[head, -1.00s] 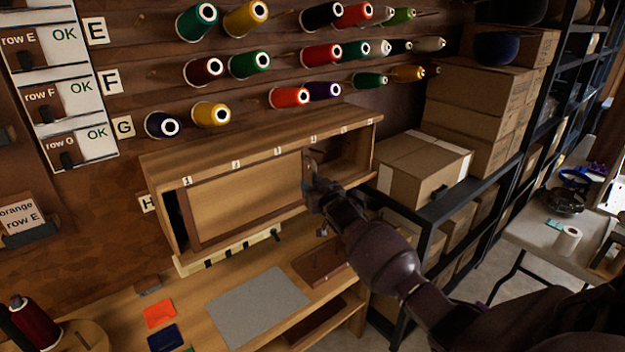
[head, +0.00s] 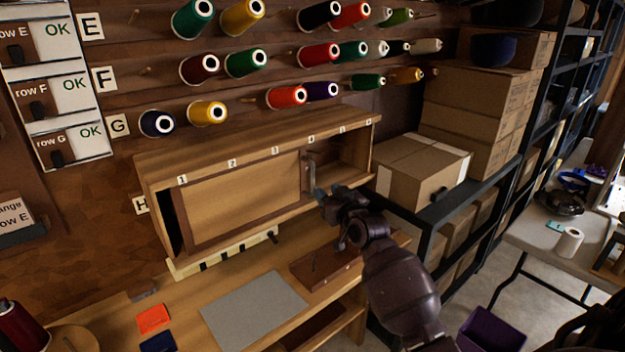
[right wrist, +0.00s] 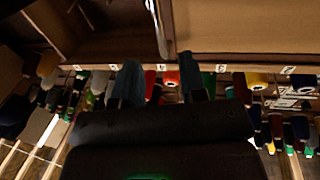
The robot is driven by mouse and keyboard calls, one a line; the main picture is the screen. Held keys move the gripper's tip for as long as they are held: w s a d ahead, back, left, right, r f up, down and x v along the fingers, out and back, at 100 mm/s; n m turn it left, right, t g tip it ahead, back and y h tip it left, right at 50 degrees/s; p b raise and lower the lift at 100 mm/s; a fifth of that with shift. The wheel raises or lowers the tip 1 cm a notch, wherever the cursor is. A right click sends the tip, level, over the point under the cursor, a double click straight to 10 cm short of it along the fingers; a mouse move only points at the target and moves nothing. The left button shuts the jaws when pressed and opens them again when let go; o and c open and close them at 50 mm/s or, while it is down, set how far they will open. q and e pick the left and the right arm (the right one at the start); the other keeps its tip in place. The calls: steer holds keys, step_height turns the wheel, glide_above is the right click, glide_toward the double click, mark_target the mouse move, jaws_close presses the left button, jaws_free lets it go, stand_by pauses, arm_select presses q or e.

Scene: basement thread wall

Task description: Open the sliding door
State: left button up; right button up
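The sliding door (head: 243,198) is a tan panel with a brown frame in the front of a wooden wall cabinet (head: 256,139). It covers the left and middle of the front. A narrow dark gap shows at its left edge, and the right compartment (head: 343,152) is uncovered. An upright metal handle (head: 309,172) is on the door's right edge; it also shows in the right wrist view (right wrist: 158,28). My right gripper (head: 331,193) is just below and right of the handle, apart from it. In the right wrist view its fingers (right wrist: 159,80) are spread and empty. My left gripper is out of view.
Thread spools on pegs fill the wall above the cabinet. A workbench (head: 180,290) with a grey mat (head: 253,308) and a brown tray (head: 326,266) lies below. Cardboard boxes (head: 425,170) on a black shelf stand close to the right.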

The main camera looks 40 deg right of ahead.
mark_target(313, 179)
steer(key=w, duration=0.6)
steer(key=w+d, duration=0.1)
steer(key=w, duration=0.1)
steer(key=shift+w+b, duration=0.3)
steer(key=shift+w, duration=0.1)
steer(key=shift+c, duration=0.4)
jaws_close()
